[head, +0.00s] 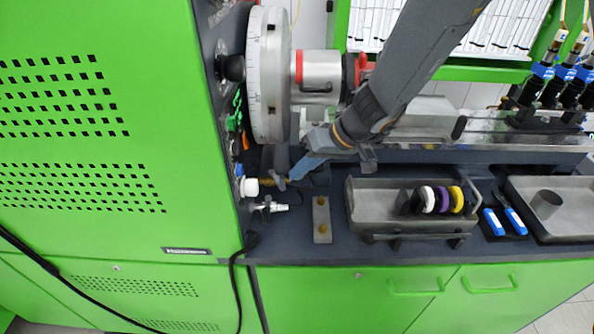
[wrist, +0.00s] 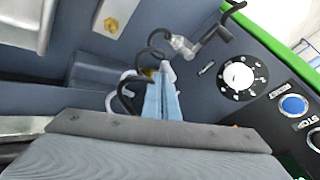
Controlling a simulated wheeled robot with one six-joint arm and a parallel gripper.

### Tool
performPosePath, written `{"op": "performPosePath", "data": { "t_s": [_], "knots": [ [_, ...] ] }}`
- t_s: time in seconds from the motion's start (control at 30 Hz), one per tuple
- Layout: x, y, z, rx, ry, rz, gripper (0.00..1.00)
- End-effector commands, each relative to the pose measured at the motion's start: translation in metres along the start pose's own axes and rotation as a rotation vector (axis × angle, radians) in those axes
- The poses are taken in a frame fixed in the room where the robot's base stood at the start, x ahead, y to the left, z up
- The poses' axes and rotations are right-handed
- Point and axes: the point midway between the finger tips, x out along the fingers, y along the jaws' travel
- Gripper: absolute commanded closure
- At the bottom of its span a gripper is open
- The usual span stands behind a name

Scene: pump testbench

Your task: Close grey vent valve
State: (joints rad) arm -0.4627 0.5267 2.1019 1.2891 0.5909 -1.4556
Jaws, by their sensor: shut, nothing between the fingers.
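My gripper (head: 292,177) reaches down toward the side of the green cabinet. Its blue fingers (wrist: 162,95) are shut, with nothing between them. A small light-grey fitting (head: 268,207) sticks out from the cabinet's side, just in front of the fingers; it looks like the grey vent valve. In the wrist view the fitting (wrist: 183,46) lies just beyond the fingertips, with a dark curved piece at its end. I cannot tell its handle position or whether the fingertips touch it. A brass-coloured piece (head: 266,181) sits beside the fingertips, partly hidden.
A white dial knob (wrist: 238,76) and a blue button (wrist: 293,105) are close on the panel. A block with brass studs (head: 322,230) stands right of the fingers. A grey tray (head: 365,215) is further right. A large round disc (head: 268,75) rises behind.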

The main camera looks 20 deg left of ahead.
Motion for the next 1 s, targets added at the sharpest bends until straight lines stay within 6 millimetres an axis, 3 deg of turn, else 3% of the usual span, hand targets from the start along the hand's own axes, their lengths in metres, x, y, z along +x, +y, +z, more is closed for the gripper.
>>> {"op": "performPosePath", "data": {
  "t_s": [0.23,1.0],
  "knots": [
    [0.014,0.0,0.001,0.001,-0.001,-0.001,1.0],
    [0.016,0.0,0.0,0.046,0.025,0.024,1.0]
  ]
}}
